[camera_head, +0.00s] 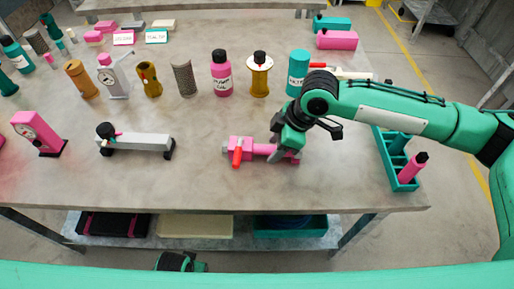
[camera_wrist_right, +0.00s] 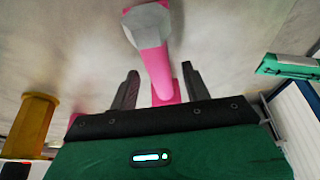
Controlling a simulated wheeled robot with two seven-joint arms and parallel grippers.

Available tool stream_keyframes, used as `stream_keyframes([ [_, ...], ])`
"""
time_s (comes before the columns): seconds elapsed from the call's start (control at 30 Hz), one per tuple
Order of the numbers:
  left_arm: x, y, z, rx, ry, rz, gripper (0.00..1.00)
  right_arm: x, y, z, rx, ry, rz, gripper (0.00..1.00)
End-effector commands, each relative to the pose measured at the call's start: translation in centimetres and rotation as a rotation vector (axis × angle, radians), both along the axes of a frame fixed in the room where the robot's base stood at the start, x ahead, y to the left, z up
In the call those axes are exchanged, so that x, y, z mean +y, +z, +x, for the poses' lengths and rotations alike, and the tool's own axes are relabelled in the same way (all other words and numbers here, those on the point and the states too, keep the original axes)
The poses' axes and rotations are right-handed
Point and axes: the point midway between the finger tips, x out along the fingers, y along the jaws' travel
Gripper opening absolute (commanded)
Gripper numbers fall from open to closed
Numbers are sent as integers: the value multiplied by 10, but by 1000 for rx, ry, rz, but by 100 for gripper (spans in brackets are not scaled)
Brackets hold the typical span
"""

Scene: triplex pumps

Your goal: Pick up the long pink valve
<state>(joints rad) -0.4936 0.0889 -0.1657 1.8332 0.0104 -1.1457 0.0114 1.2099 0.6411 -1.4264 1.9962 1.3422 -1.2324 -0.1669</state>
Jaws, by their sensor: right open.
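The long pink valve (camera_head: 262,149) lies on the grey table near its front edge, with a red handle on its left part. My right gripper (camera_head: 287,153) is over the valve's right part, pointing down, and hides some of it. In the right wrist view, the open jaws (camera_wrist_right: 160,88) stand on either side of the pink shaft (camera_wrist_right: 154,70), with a gap on each side. The shaft ends in a grey hexagonal head (camera_wrist_right: 147,24).
A grey valve (camera_head: 140,141) on black feet and a pink gauge (camera_head: 38,132) stand to the left. Bottles and cylinders, including a pink bottle (camera_head: 221,75) and a teal can (camera_head: 298,72), stand behind. A teal tray (camera_head: 388,160) is on the right.

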Motion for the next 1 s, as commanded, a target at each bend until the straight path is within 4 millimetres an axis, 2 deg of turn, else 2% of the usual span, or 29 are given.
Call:
stream_keyframes([
  [0.27,0,0,0,0,0,0,59,0,0,0,0,0,0,46],
  [0.5,0,0,0,0,0,0,59,0,0,0,-1,0,0,0],
  [0.87,0,0,0,0,0,0,59,0,3,1,-3,0,1,0],
  [0.97,0,0,0,0,0,0,59,0,9,1,-6,0,2,0],
  [1.0,0,0,0,0,0,0,59,1,17,1,-5,0,4,0],
])
